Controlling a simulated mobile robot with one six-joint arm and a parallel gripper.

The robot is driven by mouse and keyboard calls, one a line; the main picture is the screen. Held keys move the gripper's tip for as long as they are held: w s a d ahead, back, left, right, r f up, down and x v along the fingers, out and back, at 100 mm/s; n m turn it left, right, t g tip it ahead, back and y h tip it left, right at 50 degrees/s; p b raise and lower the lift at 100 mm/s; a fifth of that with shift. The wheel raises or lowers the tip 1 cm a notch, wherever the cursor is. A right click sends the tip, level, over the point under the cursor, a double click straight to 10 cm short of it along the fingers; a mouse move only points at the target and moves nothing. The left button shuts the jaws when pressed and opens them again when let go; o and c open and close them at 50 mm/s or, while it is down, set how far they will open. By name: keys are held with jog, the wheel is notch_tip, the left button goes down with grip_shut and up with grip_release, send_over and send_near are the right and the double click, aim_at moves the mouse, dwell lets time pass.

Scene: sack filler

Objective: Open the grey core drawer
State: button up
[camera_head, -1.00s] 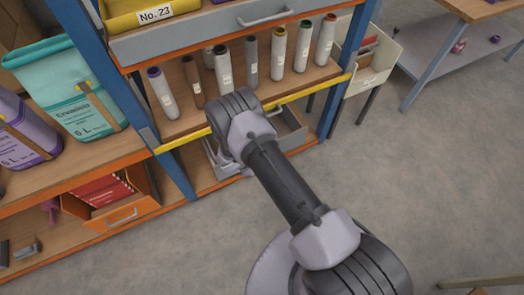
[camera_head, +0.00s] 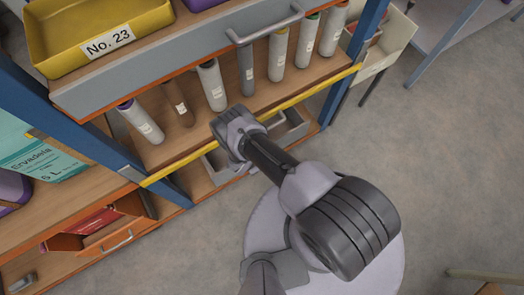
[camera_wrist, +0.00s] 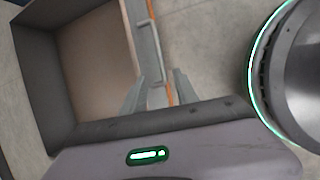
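A grey drawer (camera_head: 290,128) sits in the lower bay under the row of cylinders, partly hidden behind my arm. In the wrist view a grey open-topped drawer (camera_wrist: 50,85) fills the left, with a bare floor inside. Its front carries a light bar handle (camera_wrist: 151,45). My gripper (camera_wrist: 158,80) has its fingers apart, one on each side of the handle's near end; contact is not clear. In the head view my fingers are hidden behind the wrist. Another grey drawer front (camera_head: 180,65) with a bar handle is higher up; no label shows which is the core drawer.
A yellow tray (camera_head: 95,35) marked No. 23 is above the upper grey front. Several cylinders (camera_head: 212,85) stand on the middle shelf. An orange drawer (camera_head: 115,240) is at the lower left. A blue post (camera_head: 60,120) stands left of my arm.

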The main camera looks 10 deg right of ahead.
jog(key=b+x, duration=0.8)
jog(key=x, duration=0.5)
jog(key=shift+a+f, duration=0.1)
jog(key=shift+f, duration=0.05)
grip_shut()
dwell(0.6)
